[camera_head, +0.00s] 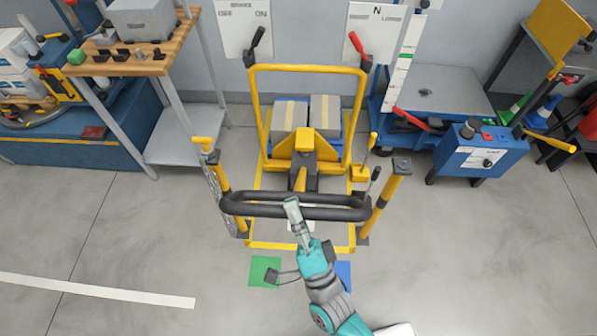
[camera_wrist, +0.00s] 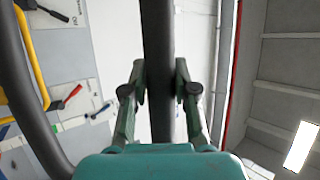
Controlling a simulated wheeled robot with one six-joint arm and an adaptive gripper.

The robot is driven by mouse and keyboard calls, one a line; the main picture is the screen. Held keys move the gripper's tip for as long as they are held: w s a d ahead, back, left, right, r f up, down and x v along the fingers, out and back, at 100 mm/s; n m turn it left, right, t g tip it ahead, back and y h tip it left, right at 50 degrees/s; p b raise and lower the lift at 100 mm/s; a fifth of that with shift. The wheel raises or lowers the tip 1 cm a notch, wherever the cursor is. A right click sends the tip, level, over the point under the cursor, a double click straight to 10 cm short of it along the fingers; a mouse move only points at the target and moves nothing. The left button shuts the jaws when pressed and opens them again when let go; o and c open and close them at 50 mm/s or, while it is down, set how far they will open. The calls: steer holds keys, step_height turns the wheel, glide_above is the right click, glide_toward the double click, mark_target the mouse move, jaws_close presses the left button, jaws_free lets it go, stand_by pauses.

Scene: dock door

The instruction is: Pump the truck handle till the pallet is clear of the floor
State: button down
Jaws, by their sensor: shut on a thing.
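The truck handle (camera_head: 250,210) is a black, rounded loop lying across the front of the yellow-framed truck (camera_head: 305,143) in the head view. My gripper (camera_head: 292,206) is shut on the loop's near bar, close to its middle. In the wrist view the black handle bar (camera_wrist: 158,40) runs between the two fingers of my gripper (camera_wrist: 160,85). Two grey boxes with tan bands (camera_head: 290,113) sit behind the truck's mast. The pallet under them is mostly hidden, and I cannot tell whether it touches the floor.
Yellow posts (camera_head: 387,200) stand on both sides of the handle. A wooden-topped bench (camera_head: 130,62) is at the left and a blue machine (camera_head: 480,150) at the right. A green floor mark (camera_head: 264,271) and a blue one (camera_head: 344,275) lie in front. The near floor is mostly clear.

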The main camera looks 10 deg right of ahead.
steer(key=shift+s+a+f, duration=0.2)
steer(key=shift+s+f, duration=0.55)
steer(key=shift+s, duration=0.1)
steer(key=shift+s+a+f, duration=0.2)
steer(key=shift+s+f, duration=0.5)
steer(key=shift+s, duration=0.1)
steer(key=shift+d, duration=0.1)
steer(key=c, duration=0.9)
jaws_free()
steer(key=shift+d, duration=0.1)
steer(key=shift+v, duration=3.75)
steer(key=shift+s, duration=0.1)
